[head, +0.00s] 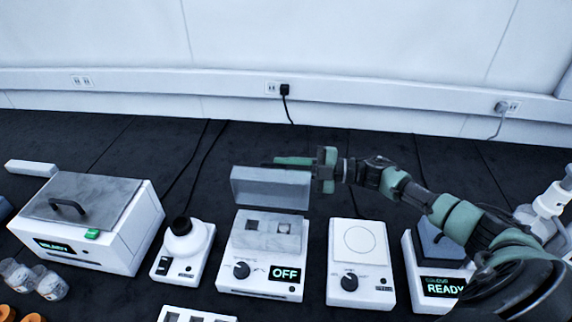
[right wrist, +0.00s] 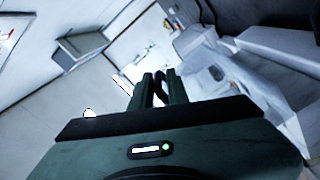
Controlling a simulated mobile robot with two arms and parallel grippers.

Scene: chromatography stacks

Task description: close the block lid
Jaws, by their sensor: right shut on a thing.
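The block heater (head: 230,275) is a white unit with a knob and an "OFF" display, near the middle of the head view. The grey block lid (head: 270,190) stands raised and roughly upright at the back of the unit. My right gripper (head: 293,162) reaches in from the right at the lid's top edge and is shut on it; the lid partly hides the fingertips. The fingers also show close together in the right wrist view (right wrist: 160,88). My left gripper is not in view.
A white bath (head: 130,240) with a handled grey cover and a small white device (head: 190,262) stand left. A hotplate (head: 360,285) and a "READY" unit (head: 425,262) stand right, the latter partly behind my arm. Dark bench behind the heater is mostly clear, with cables at left.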

